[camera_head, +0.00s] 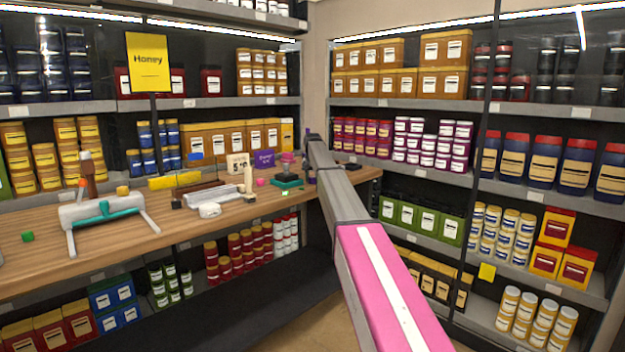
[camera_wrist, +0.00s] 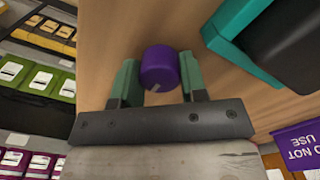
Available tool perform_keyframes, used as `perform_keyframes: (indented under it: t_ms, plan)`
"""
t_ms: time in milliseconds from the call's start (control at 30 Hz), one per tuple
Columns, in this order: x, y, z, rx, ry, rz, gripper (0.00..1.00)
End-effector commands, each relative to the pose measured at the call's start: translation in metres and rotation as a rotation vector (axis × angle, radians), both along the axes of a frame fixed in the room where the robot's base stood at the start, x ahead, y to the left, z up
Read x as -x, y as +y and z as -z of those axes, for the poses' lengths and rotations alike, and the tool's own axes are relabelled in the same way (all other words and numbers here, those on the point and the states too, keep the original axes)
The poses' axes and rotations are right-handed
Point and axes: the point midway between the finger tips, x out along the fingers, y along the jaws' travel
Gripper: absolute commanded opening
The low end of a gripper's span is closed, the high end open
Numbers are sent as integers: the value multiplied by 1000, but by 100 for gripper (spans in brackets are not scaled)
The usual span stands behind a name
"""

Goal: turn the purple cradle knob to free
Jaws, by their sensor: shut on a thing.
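The purple knob (camera_wrist: 160,66) is a short round cylinder with a small pale mark on its near edge, in the wrist view. My gripper (camera_wrist: 159,76) has its two green fingers on either side of the knob and is shut on it. In the head view my gripper (camera_head: 311,176) is at the right end of the wooden bench, small and partly hidden by my arm. A dark body with a teal edge (camera_wrist: 245,30), perhaps part of the cradle, lies right of the knob in the wrist view.
The wooden bench (camera_head: 60,240) holds a white frame with a teal bar (camera_head: 105,215), a teal base with a pink-topped part (camera_head: 287,184) and a purple sign (camera_head: 264,158). The sign also shows in the wrist view (camera_wrist: 300,145). Stocked shelves (camera_head: 400,165) stand close to the right.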

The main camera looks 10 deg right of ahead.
Motion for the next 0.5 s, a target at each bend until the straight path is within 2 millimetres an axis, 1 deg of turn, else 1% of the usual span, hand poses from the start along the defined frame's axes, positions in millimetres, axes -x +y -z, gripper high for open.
perform_keyframes:
  t_ms: [267, 500]
  plan:
    - [0, 0, 0, 0, 0, -89, 16]
    - [0, 0, 0, 0, 0, -274, 16]
